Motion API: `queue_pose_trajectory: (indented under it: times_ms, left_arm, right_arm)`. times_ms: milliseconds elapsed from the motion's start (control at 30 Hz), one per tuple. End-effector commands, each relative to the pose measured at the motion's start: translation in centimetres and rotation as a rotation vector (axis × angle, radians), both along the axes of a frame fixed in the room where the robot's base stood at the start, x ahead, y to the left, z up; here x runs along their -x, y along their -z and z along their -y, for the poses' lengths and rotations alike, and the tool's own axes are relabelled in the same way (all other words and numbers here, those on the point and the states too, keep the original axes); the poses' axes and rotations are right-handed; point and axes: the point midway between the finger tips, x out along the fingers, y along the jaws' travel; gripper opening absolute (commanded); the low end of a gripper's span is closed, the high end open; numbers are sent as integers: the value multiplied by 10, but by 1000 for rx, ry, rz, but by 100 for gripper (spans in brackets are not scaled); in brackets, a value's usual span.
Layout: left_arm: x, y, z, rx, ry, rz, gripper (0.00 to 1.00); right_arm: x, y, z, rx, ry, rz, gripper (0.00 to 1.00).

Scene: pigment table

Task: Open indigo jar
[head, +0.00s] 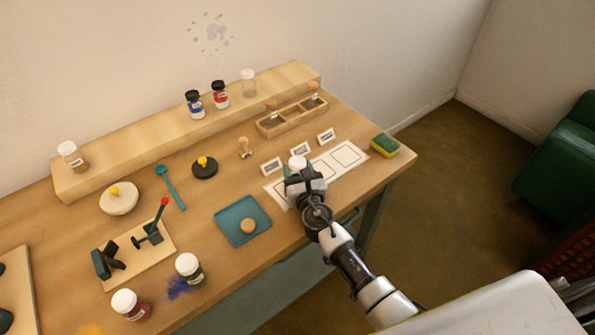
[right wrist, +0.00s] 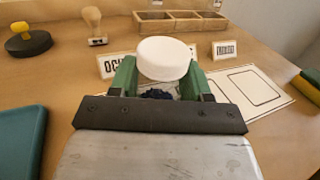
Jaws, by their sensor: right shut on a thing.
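My right gripper (head: 304,178) is over the left part of the white mat with outlined squares (head: 345,156). Its green fingers (right wrist: 164,85) are shut on a jar, one on each side below the lid. The jar's round white lid (right wrist: 163,58) sits on top and also shows in the head view (head: 297,162). Dark blue pigment shows just below it, so this looks like the indigo jar (right wrist: 158,94). The jar's lower part is hidden by my gripper; I cannot tell whether it touches the mat. My left gripper is not in view.
Label cards (head: 271,167) stand behind the mat, with a wooden divided box (head: 291,121) beyond. A teal tray (head: 243,222) lies left of my gripper, a sponge (head: 385,146) right. White-lidded jars (head: 189,269) (head: 130,305) stand at the front left near a blue spill (head: 179,288).

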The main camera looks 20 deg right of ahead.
Motion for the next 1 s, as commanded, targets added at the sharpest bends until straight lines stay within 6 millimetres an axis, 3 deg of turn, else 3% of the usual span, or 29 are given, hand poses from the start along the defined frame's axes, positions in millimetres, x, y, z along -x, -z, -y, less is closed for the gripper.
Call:
queue_pose_trajectory:
  times_ms: [167,367,700,1000]
  left_arm:
    - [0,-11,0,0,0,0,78]
    - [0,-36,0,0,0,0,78]
    - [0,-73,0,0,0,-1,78]
    - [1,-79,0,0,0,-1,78]
  right_arm:
    - [0,-14,0,-2,0,1,23]
    - [0,-46,0,-2,-1,3,23]
    - [55,-89,51,4,-2,0,23]
    - [82,-108,77,1,-1,1,23]
